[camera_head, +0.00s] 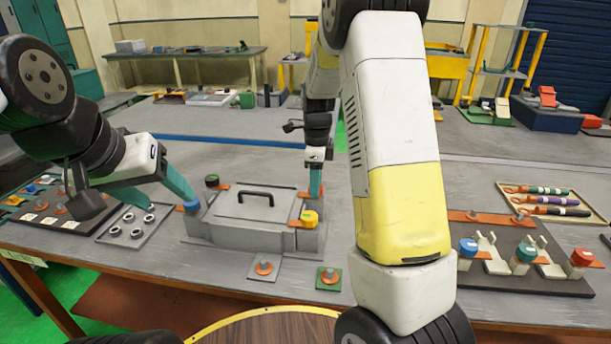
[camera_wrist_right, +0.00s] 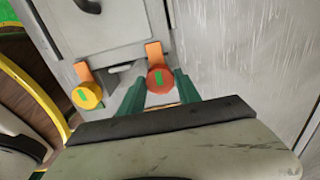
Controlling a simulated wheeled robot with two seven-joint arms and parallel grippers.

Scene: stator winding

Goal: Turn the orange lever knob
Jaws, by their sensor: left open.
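The orange-red lever knob (camera_wrist_right: 160,79) has a green mark on top and sits on an orange lever at the grey box (camera_head: 252,203). In the right wrist view it lies between the two teal fingers of my right gripper (camera_wrist_right: 160,84), which look open around it with small gaps. In the head view this gripper (camera_head: 316,185) points down at the box's far right corner and hides the knob. My left gripper (camera_head: 184,192) is open at the blue knob (camera_head: 191,206) on the box's left side. The yellow knob (camera_head: 309,218) is at the near right, also in the wrist view (camera_wrist_right: 87,95).
A black-and-green knob (camera_head: 212,181) is at the box's far left. A tray of rings (camera_head: 103,239) lies left of the box. Two small plates with orange parts (camera_head: 264,268) lie in front. A dark board with knobs (camera_head: 520,285) is at right.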

